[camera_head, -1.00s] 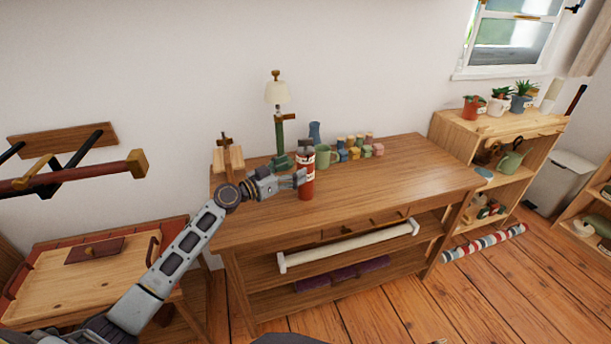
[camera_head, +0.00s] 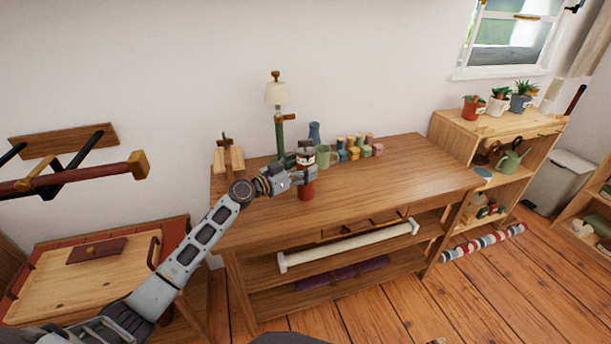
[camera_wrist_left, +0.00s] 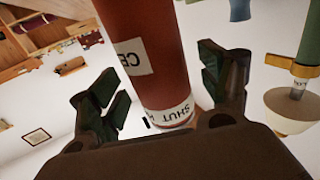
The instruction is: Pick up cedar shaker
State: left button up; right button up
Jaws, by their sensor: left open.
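The cedar shaker (camera_head: 306,190) is a red-brown cylinder with a dark top and white labels. It stands upright on the wooden table, near its left end. In the left wrist view the shaker (camera_wrist_left: 150,55) appears upside down, with labels starting "CE" and reading "SHUT". My left gripper (camera_head: 308,176) is level with the shaker's middle, and its fingers partly hide it. In the left wrist view the open fingers stand on either side of the shaker, with gaps visible between them and its surface.
Behind the shaker are a lamp (camera_head: 278,100), a green mug (camera_head: 322,157), a blue vase (camera_head: 314,132) and several small coloured pots. A wooden stand (camera_head: 228,160) is at the table's left end. The table's right half (camera_head: 420,172) is clear.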

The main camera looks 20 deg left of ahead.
pick_arm(q)
jog(key=shift+x, duration=0.85)
jog(key=c, duration=1.2)
